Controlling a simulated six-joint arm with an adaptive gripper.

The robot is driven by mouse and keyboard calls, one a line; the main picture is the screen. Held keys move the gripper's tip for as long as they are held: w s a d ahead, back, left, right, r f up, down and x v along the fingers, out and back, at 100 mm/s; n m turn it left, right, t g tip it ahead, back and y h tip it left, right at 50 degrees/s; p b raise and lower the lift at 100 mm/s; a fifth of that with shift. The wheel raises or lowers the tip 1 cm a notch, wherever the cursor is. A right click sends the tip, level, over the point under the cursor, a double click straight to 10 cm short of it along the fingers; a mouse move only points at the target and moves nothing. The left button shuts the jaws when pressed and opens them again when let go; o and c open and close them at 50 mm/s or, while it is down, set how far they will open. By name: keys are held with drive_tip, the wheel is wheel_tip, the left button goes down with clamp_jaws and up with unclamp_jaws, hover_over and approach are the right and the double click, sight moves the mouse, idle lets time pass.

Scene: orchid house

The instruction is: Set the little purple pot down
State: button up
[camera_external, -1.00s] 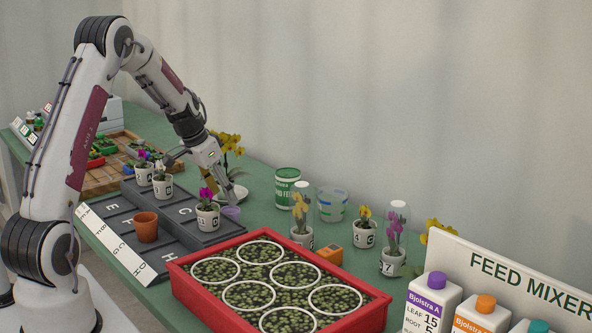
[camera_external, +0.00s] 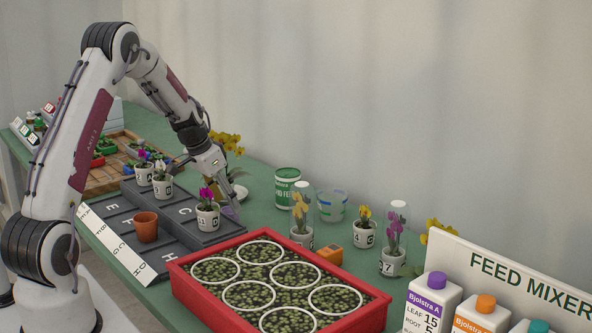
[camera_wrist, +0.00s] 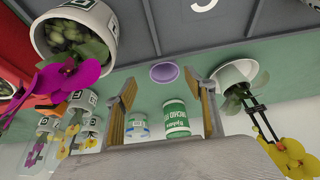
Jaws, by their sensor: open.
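The little purple pot (camera_external: 231,213) sits on the green bench, close to the edge of the dark lettered tray. In the wrist view the purple pot (camera_wrist: 164,73) shows its round rim, between and just beyond my fingertips, with clear space to either side. My gripper (camera_wrist: 163,88) is open and holds nothing. In the outside view my gripper (camera_external: 231,201) points down at the pot and hides part of it.
A white pot with a magenta orchid (camera_external: 208,215) stands on the dark tray (camera_external: 178,236) close beside my gripper. A terracotta pot (camera_external: 146,227), a red seedling tray (camera_external: 180,282) and a green tin (camera_external: 287,187) stand nearby.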

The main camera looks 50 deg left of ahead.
sight(230, 212)
drive_tip(key=shift+a+x, duration=0.2)
drive_tip(key=shift+x, duration=0.65)
drive_tip(key=shift+a+x, duration=0.2)
drive_tip(key=shift+x, duration=1.55)
drive_tip(key=shift+w, duration=0.1)
drive_tip(key=shift+c, duration=0.3)
drive_tip(key=c, duration=1)
drive_tip(key=shift+c, duration=0.2)
wheel_tip(230, 212, up, 10)
drive_tip(key=shift+d, duration=0.15)
